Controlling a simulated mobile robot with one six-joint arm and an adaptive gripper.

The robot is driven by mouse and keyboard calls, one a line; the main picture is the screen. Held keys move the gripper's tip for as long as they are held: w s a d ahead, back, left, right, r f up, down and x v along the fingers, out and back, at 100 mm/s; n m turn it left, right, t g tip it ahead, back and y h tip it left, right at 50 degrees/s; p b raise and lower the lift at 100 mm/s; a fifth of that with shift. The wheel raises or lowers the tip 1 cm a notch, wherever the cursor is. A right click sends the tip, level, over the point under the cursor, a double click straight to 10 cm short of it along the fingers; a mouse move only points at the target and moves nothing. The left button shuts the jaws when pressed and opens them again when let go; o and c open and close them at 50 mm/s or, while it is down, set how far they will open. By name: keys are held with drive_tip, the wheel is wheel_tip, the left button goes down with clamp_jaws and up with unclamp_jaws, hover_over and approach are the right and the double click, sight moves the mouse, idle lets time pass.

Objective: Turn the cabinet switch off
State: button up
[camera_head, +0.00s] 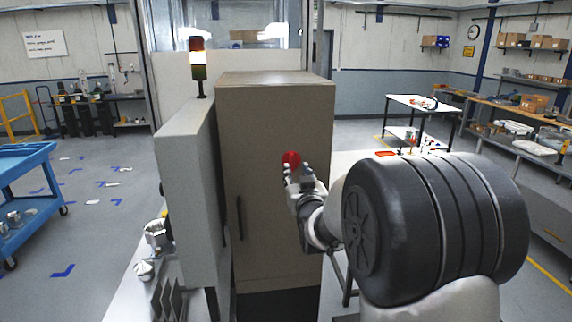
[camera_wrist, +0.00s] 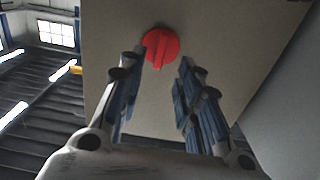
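The cabinet (camera_head: 270,115) is a tall brown-grey box with a dark vertical handle on its front. Its switch (camera_head: 291,158) is a round red knob high on the front face. In the wrist view the red switch (camera_wrist: 161,48) shows a raised grip bar that stands nearly upright. My gripper (camera_head: 300,173) is just in front of the switch and partly covers its lower edge. In the wrist view my gripper (camera_wrist: 163,68) has its two blue-padded fingers apart, with the switch showing between and beyond the tips. I cannot tell whether a finger touches it.
A grey panel (camera_head: 187,190) stands close on the cabinet's left, with a signal light (camera_head: 198,65) behind it. A bench with metal parts (camera_head: 145,270) is at the lower left. A blue cart (camera_head: 28,185) stands far left. A white table (camera_head: 420,104) stands at the back right.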

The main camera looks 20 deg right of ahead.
sight(293, 163)
drive_tip(key=w, duration=0.3)
drive_tip(key=w+d, duration=0.1)
drive_tip(key=w, duration=0.2)
drive_tip(key=shift+d, duration=0.1)
drive_tip(key=shift+c, duration=0.2)
clamp_jaws()
